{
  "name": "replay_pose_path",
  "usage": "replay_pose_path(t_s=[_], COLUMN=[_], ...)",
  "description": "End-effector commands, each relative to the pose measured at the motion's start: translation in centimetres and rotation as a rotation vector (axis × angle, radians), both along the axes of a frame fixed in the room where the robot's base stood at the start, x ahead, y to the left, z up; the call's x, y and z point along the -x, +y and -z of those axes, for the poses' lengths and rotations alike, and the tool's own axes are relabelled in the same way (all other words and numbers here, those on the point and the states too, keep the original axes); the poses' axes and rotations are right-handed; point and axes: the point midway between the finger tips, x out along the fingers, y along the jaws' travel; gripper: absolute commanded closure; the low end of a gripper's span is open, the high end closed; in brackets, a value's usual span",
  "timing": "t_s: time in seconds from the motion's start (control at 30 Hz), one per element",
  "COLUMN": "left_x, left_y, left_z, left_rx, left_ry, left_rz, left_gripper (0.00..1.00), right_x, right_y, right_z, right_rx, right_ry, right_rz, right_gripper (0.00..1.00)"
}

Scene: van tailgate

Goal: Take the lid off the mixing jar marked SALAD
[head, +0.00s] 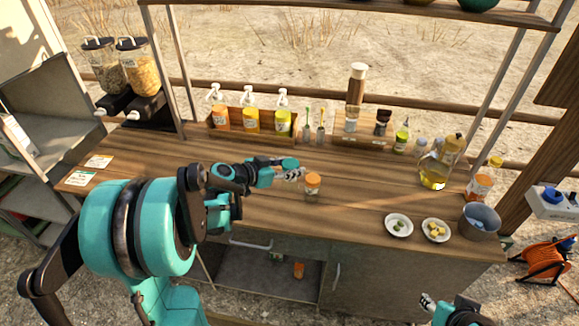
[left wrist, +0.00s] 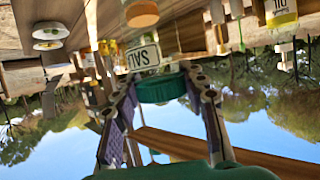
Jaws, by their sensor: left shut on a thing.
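The jar with the white SALAD label (left wrist: 143,56) shows upside down in the left wrist view, its label only partly readable. A teal lid (left wrist: 162,88) sits between the fingers of my left gripper (left wrist: 160,84), which is shut on it. In the head view the teal lid (head: 290,162) shows above the counter at my left gripper (head: 293,173); the jar's body is mostly hidden there. I cannot tell whether lid and jar touch. My right gripper (head: 427,300) is low at the bottom right, away from the jar, its opening unclear.
An orange-lidded jar (head: 312,186) stands just right of my left gripper. Pump bottles in a wooden box (head: 250,125) stand behind. Two small plates (head: 399,225), a metal bucket (head: 480,222) and an oil jug (head: 436,172) are at the right. The front left counter is mostly clear.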

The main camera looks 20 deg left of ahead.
Motion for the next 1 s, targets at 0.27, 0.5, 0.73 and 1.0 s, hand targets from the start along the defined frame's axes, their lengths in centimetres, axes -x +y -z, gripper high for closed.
replay_pose_path(t_s=[0.27,0.5,0.73,1.0], left_x=[0.0,2.1,5.8,8.2], left_y=[0.0,-4.8,-9.8,-14.0], left_z=[0.0,0.8,1.4,0.5], left_rx=[0.000,-0.004,-0.002,-0.002], left_ry=[0.000,0.019,0.007,0.006], left_rz=[0.000,-0.051,-0.130,0.009], left_gripper=[1.00,1.00,1.00,1.00], right_x=[0.0,0.0,0.0,0.0], right_y=[0.0,0.0,0.0,0.0], right_z=[0.0,0.0,0.0,0.0], right_rx=[0.000,0.000,0.000,0.000], right_ry=[0.000,0.000,0.000,0.000], right_rz=[0.000,0.000,0.000,0.000], right_gripper=[0.60,0.60,0.60,0.60])
